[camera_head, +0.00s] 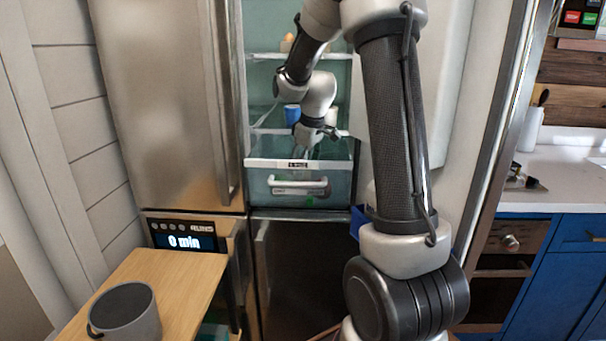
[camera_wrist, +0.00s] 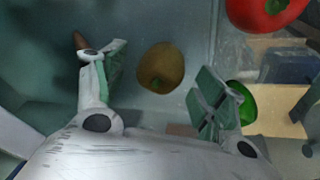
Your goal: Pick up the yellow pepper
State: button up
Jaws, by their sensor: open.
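The yellow pepper (camera_wrist: 161,67) looks a dull olive-yellow in the wrist view and lies in the fridge drawer (camera_head: 265,186). My gripper (camera_wrist: 162,80) is open, with one finger to the left of the pepper and the other to its right. Visible gaps separate both fingers from it, and nothing is held. In the head view my gripper (camera_head: 316,134) reaches down at the drawer's open top; the yellow pepper cannot be made out there.
A red vegetable (camera_wrist: 265,8) lies at the upper right. A green one (camera_wrist: 242,103) lies beside the right finger, partly hidden by it. A brown tip (camera_wrist: 80,40) shows by the left finger. A blue cup (camera_head: 292,115) stands on the shelf behind my gripper.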

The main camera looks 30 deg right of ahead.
jog(key=shift+x, duration=0.75)
jog(key=c, duration=1.1)
jog(key=shift+r, duration=0.45)
jog(key=shift+s+a+r, duration=0.2)
jog(key=s+a, duration=0.1)
jog(key=s+a+r, duration=0.1)
jog(key=s, duration=0.1)
notch_tip(320, 180, up, 13)
jog(key=shift+f, duration=0.15)
jog(key=shift+c, duration=0.6)
